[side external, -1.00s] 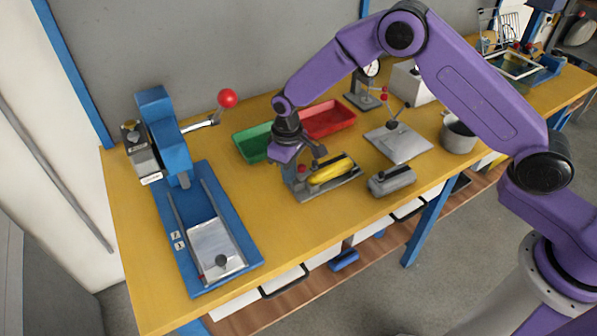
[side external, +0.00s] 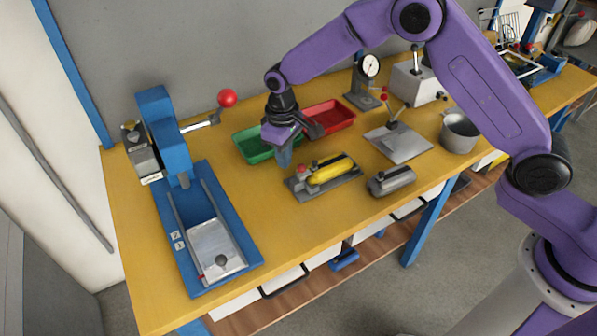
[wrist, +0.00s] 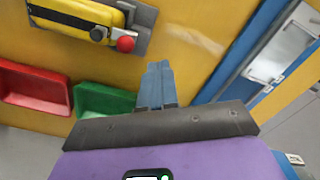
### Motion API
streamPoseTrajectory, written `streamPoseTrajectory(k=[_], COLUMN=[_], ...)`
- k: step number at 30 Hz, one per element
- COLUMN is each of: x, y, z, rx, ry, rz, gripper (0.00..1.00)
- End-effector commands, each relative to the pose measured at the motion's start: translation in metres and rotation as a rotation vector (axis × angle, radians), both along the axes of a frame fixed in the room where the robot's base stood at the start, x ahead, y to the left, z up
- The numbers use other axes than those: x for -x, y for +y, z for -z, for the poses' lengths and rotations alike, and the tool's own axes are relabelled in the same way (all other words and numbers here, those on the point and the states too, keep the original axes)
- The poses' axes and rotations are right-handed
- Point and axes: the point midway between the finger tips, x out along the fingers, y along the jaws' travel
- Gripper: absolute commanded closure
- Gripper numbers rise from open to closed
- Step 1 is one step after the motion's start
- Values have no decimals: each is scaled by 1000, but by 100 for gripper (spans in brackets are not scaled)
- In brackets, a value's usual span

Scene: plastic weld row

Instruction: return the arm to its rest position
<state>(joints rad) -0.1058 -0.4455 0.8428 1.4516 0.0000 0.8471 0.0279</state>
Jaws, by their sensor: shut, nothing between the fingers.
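My arm is purple. My gripper (side external: 283,157) is shut and empty, held above the yellow bench in front of the green tray, fingers pointing down. In the wrist view its blue-grey fingers (wrist: 157,84) are together with nothing between them. A yellow part in a grey fixture (side external: 331,171) with a red knob lies just right of the gripper and apart from it. The fixture also shows in the wrist view at the upper left (wrist: 88,20).
A green tray (side external: 243,146) and a red tray (side external: 343,113) stand behind. A blue press (side external: 171,137) with a red-ball lever stands left. A grey cylinder block (side external: 391,181), a metal plate (side external: 395,152) and a pot (side external: 459,133) are to the right.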

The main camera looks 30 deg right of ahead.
Motion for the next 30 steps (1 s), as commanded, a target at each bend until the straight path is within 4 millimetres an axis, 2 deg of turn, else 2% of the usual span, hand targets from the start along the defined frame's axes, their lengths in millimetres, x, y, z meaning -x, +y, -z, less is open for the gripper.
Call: streamPoseTrajectory(k=[6,22,26,30], x=[0,2,16,49], y=[0,0,-2,-10], z=[-14,-16,-30,-57], rx=[0,0,-2,-5], ry=[-1,-1,-3,-6], rz=[0,-4,-32,-92], gripper=[100,100,100,100])
